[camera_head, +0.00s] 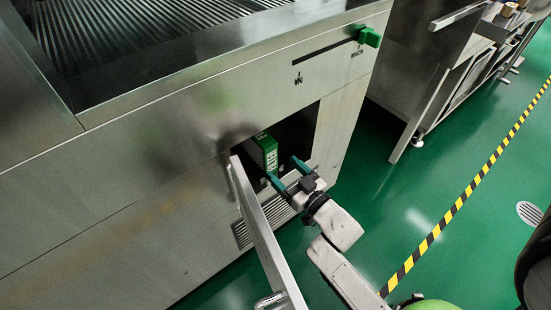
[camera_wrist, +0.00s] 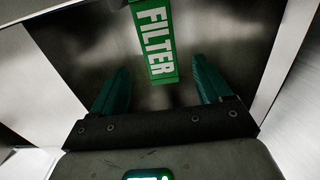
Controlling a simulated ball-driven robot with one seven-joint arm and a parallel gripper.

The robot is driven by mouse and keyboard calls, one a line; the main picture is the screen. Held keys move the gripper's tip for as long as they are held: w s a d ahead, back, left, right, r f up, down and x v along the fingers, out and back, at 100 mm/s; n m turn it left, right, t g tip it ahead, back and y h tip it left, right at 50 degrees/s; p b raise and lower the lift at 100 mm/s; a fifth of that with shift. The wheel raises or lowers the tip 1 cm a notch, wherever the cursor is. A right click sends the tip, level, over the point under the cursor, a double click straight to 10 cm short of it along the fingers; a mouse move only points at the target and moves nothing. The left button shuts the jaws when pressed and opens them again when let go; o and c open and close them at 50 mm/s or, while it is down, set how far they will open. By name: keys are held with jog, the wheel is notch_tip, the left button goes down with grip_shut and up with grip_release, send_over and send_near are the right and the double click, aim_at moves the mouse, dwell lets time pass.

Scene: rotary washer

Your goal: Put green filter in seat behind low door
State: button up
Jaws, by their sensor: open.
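The green filter (camera_head: 266,152) is in the dark opening (camera_head: 298,128) low in the steel washer's side. In the wrist view the filter (camera_wrist: 156,42) shows its white FILTER lettering, centred ahead of my fingers. I cannot tell whether it is fully in its seat, which is hidden. The low door (camera_head: 262,240) stands swung open, left of my arm. My gripper (camera_head: 285,172) is at the opening, its teal fingers spread. In the wrist view a gap shows between the filter and each finger, and nothing is held.
Above the opening, a green slider handle (camera_head: 369,37) sits at the right end of a slot, away from the IN mark. A vent grille (camera_head: 241,234) is below. A steel cabinet (camera_head: 425,60) stands at right. Green floor with a striped line (camera_head: 470,193) is clear.

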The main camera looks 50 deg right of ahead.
jog(key=s+a+f+g+y, duration=0.2)
jog(key=s+a+f+g, duration=0.3)
jog(key=g, duration=0.5)
jog(key=s+a+n+g+y, duration=0.2)
jog(key=s+a+g, duration=0.4)
jog(key=s, duration=0.5)
jog(key=shift+a+n+y, duration=0.4)
jog(key=shift+a, duration=0.1)
